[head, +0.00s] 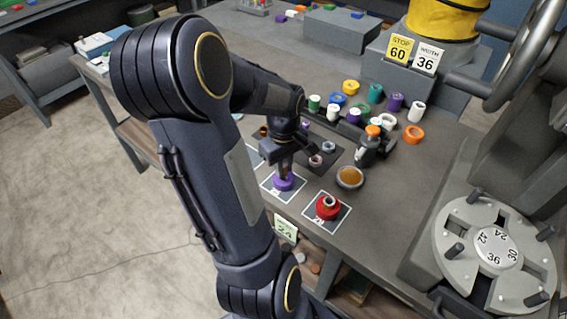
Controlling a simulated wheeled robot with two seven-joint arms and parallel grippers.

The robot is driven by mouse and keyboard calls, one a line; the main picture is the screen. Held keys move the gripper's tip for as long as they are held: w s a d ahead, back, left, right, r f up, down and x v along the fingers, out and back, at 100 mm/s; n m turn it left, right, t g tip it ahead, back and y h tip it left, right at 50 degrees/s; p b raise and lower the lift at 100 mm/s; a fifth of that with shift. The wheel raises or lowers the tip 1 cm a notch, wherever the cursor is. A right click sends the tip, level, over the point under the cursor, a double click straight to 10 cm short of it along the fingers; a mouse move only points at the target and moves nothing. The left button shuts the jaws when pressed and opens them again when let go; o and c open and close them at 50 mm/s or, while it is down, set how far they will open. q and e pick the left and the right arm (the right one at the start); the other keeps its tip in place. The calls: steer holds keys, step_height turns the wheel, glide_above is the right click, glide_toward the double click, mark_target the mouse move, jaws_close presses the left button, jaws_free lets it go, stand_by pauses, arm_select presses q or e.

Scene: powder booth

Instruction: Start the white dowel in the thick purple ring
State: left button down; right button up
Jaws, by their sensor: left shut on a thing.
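The thick purple ring (283,183) lies on a white-edged card near the front of the grey bench. My left gripper (285,169) points down directly over the ring, its fingertips at or just above the ring's top. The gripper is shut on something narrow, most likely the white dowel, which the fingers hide. I cannot tell whether the dowel is inside the ring's hole. My right gripper is not in view.
A red ring (327,210) with a pale piece in its middle sits on the card to the right. A brown-filled bowl (349,177) and an orange-capped bottle (366,152) stand close by. Several coloured cylinders (415,111) stand behind. A round grey fixture (462,222) is at right.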

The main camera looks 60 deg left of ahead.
arm_select(q)
steer(key=shift+f+b, duration=0.7)
steer(key=shift+f, duration=0.1)
stand_by(0.4)
steer(key=c, duration=1.3)
jaws_free()
steer(key=shift+o, duration=0.2)
step_height(320, 180, up, 8)
steer(key=shift+f, duration=0.1)
steer(key=shift+d, duration=0.15)
steer(key=s+d+r+m+t+h, duration=0.1)
steer(key=d+m+t+h, duration=0.1)
steer(key=d+m, duration=0.6)
steer(key=s+d+r+m+t+h, duration=0.1)
steer(key=s+d+m+t, duration=0.1)
steer(key=d+m, duration=0.6)
steer(key=d+t, duration=0.1)
steer(key=d, duration=0.6)
steer(key=shift+m+t+h, duration=0.4)
